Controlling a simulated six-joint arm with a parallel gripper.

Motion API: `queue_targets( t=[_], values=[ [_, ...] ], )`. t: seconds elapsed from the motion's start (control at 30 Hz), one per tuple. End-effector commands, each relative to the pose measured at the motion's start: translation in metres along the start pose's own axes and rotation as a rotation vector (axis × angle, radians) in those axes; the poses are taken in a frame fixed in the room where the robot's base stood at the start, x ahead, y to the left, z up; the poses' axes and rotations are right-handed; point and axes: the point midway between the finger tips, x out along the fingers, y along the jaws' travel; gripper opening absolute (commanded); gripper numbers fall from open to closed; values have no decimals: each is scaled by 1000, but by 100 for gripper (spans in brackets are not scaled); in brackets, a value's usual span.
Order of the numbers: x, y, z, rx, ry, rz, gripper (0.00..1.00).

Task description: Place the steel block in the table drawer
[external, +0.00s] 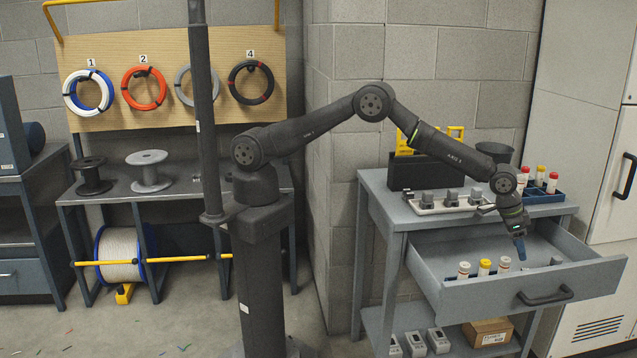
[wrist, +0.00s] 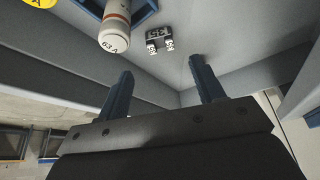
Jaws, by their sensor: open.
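The table drawer (external: 503,291) is pulled open below the grey table top. My gripper (external: 520,250) points down over the right part of the drawer. In the wrist view its two dark blue fingers (wrist: 165,88) are spread apart with nothing between them.
Several capped cylinders (external: 484,267) stand in the drawer's left part; one marked 63 A (wrist: 114,32) is close by in the wrist view.

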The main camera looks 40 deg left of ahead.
Motion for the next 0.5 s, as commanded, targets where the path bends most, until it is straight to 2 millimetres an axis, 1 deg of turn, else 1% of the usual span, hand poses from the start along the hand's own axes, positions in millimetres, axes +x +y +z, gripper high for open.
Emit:
queue_targets(
  t=[0.03,0.2,0.33,0.5],
  values=[
    [-8,0,-1,0,1,0,62],
    [-23,0,0,0,0,0,62],
    [-28,0,0,0,0,0,62],
    [-28,0,0,0,0,0,62]
  ],
)
